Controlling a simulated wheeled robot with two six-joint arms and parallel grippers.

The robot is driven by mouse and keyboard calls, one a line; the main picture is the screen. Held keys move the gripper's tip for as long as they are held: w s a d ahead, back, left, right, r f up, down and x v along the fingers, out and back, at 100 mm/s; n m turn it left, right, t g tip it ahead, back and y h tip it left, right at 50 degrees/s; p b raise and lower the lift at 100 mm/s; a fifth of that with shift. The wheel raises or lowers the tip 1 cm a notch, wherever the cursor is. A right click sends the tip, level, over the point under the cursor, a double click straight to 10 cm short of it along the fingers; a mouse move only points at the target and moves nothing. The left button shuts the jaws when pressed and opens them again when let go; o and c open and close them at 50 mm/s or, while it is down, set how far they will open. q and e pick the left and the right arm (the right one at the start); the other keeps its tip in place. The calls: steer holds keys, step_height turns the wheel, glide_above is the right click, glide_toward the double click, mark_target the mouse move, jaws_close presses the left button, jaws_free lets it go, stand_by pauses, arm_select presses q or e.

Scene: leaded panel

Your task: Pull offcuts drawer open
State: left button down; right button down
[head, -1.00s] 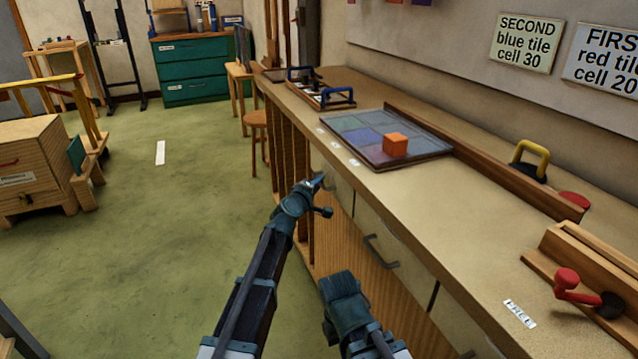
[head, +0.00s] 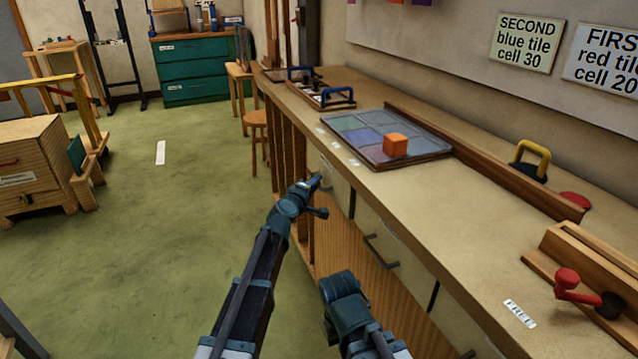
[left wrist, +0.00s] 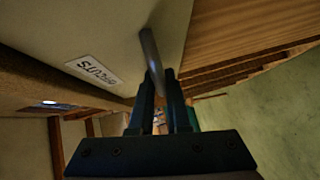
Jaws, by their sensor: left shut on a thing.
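The offcuts drawer (head: 338,190) has a cream front in the bench's side, below the bench top. In the left wrist view its front (left wrist: 125,30) fills the upper part, with a white label (left wrist: 93,72) that appears upside down and reads OFFCUTS. My left gripper (head: 317,182) is at this drawer, shut on its grey bar handle (left wrist: 151,50). In the head view the drawer looks about flush with the bench side; a small gap cannot be told. My right gripper is not in view; only part of my right arm shows.
A second drawer handle (head: 381,252) sticks out nearer on the bench side. On the bench top (head: 440,215) are a tiled panel (head: 372,124) with an orange cube (head: 395,145) and a red-handled fixture (head: 568,280).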

arm_select(q)
steer(key=s+a, duration=0.4)
steer(key=a, duration=0.7)
steer(key=s+a, duration=0.5)
steer(key=a, duration=0.6)
steer(key=shift+s, duration=0.1)
steer(key=c, duration=1.2)
jaws_free()
steer(key=shift+o, duration=0.2)
steer(key=p+v, duration=0.2)
steer(key=v, duration=1.1)
steer(key=shift+s+a, duration=0.15)
steer(key=shift+s, duration=0.25)
